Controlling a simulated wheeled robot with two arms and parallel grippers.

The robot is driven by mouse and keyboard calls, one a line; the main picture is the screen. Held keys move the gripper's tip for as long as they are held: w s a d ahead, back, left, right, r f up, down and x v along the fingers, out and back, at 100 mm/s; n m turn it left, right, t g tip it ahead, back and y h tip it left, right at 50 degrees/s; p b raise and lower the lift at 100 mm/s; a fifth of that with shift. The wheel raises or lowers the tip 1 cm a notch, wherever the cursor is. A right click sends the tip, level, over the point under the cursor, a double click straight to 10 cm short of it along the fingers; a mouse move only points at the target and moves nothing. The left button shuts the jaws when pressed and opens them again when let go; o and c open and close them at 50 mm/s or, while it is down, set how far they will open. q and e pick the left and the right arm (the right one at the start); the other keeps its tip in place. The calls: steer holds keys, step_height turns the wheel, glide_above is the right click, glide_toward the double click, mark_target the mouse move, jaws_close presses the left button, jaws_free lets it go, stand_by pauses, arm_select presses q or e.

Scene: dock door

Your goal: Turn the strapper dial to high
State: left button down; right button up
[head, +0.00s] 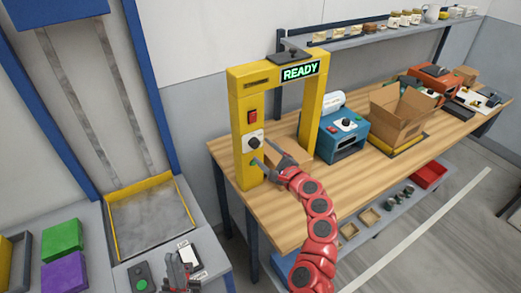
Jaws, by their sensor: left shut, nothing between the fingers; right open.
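The strapper (240,95) is a yellow arch at the left end of the wooden bench, with a lit green READY display (299,72). Its dial (254,143) is a dark knob on a white plate, on the front of the left post. The knob's setting is too small to read. My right gripper (261,151) is open just beside the dial, at its lower right, with its fingers pointing toward the post. I cannot tell whether it touches the dial. My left gripper (181,259) is shut and empty, low at the bottom of the view, over the grey counter.
A red switch (252,117) sits above the dial. A cardboard box (291,153) stands in the arch. A blue machine (343,134) and an open carton (399,112) stand to the right. A yellow-edged metal tray (150,219) lies left of the bench.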

steer(key=f+b+v, duration=0.1)
steer(key=b+v, duration=0.2)
steer(key=v, duration=1)
steer(key=shift+s+d+r+b, duration=0.15)
steer(key=shift+s+r+b, duration=0.1)
steer(key=shift+r+b, duration=0.2)
